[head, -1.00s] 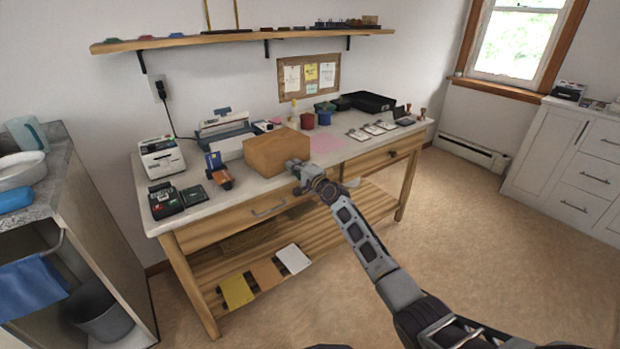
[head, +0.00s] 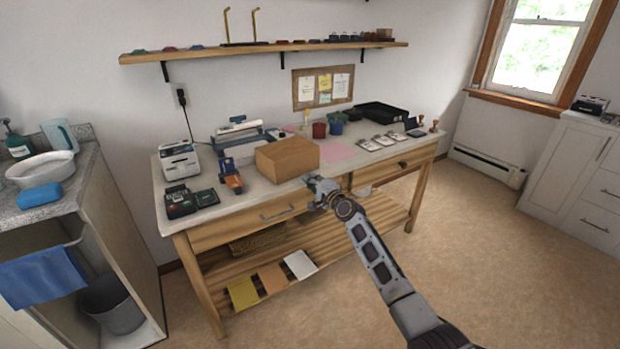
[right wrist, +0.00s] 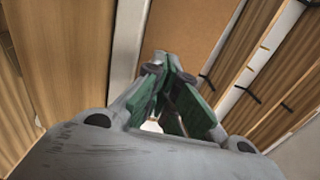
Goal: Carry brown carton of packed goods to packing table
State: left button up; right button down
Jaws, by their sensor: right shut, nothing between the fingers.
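The brown carton (head: 287,160) sits upright on the packing table (head: 250,205), near its front edge and left of the middle. My right gripper (head: 317,185) is at the table's front edge, close to the carton's lower right corner; whether it touches the carton I cannot tell. In the right wrist view its green-padded fingers (right wrist: 170,85) come together at the tips with nothing held, and a plain brown surface, apparently the carton (right wrist: 180,35), lies beyond them. My left gripper is not in view.
On the table stand a label printer (head: 179,161), a card terminal (head: 181,202), a tape dispenser (head: 231,177), cups (head: 319,130) and a black tray (head: 381,113). A wall shelf (head: 270,49) hangs above. A counter (head: 60,195) stands left. The floor at right is clear.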

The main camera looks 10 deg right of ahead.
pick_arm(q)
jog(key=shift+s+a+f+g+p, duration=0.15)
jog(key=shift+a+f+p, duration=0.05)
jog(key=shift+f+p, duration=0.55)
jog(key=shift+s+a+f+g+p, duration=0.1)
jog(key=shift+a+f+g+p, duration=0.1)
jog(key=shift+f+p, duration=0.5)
pick_arm(e)
jog(key=v, duration=0.9)
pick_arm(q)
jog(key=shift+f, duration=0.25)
pick_arm(e)
jog(key=shift+s, duration=0.1)
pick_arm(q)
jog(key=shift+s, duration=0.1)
